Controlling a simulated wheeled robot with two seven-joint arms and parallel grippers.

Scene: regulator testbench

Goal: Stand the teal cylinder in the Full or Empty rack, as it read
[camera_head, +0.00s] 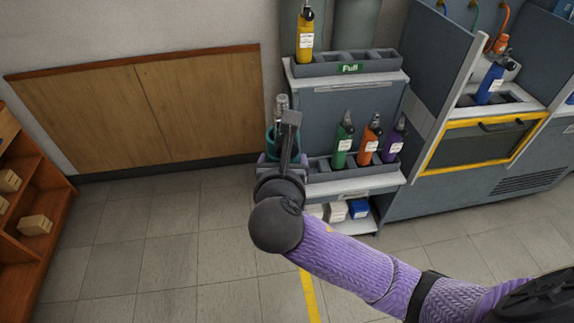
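The teal cylinder (270,140) is mostly hidden behind my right gripper (287,135), at the left end of the lower rack (330,175). A metal valve top shows above it. The gripper overlaps it, but its fingers are too hidden to show whether they grip it. I cannot tell if the cylinder rests in the leftmost slot or hangs over it. The upper rack, labelled Full (350,69), holds a yellow cylinder (305,35) at its left; its other slots look empty. The lower rack's label is unreadable. My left gripper is out of view.
Green (342,145), orange (368,145) and purple (393,145) cylinders stand in the lower rack. A blue cylinder (490,83) stands on the testbench (480,145) at right. Wooden shelves (25,220) are at far left. Open floor lies between.

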